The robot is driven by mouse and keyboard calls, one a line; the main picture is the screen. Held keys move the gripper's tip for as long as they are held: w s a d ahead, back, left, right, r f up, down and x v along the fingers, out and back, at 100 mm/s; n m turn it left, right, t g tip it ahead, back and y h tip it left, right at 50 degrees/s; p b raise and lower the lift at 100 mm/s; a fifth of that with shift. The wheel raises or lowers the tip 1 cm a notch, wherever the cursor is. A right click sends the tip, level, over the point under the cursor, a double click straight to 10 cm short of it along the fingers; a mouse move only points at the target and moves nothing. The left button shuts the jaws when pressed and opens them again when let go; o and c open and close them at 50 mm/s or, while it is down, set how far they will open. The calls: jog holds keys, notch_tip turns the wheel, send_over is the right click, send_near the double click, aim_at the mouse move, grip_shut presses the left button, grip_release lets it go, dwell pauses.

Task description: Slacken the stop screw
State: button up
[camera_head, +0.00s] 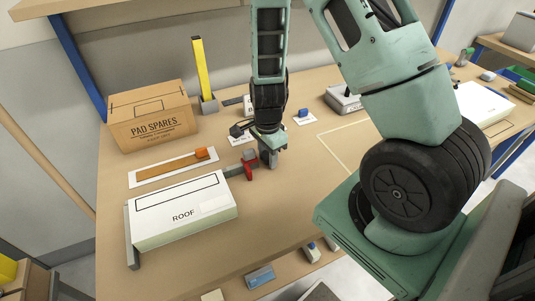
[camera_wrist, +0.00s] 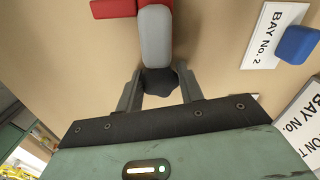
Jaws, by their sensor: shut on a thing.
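My gripper (camera_head: 268,158) points down at the table just right of the white ROOF panel (camera_head: 185,210). In the wrist view its two dark fingers (camera_wrist: 160,88) are shut on a black knob (camera_wrist: 158,82), which I take to be the stop screw. A rounded grey piece (camera_wrist: 156,38) partly covers the knob. A red block (camera_wrist: 112,8) adjoins the grey piece; in the head view this red stop (camera_head: 248,170) stands close to the panel's right end. The screw's thread is hidden.
A PAD SPARES carton (camera_head: 152,115), a yellow upright (camera_head: 201,70) and a white strip with an orange block (camera_head: 201,154) lie left. A blue block (camera_wrist: 298,45) sits on a BAY No. 2 card (camera_wrist: 263,40).

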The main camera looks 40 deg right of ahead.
jog(key=o, duration=1)
notch_tip(320, 180, up, 7)
jog(key=p, duration=0.6)
jog(key=shift+r+p, duration=0.15)
jog(key=shift+p, duration=0.2)
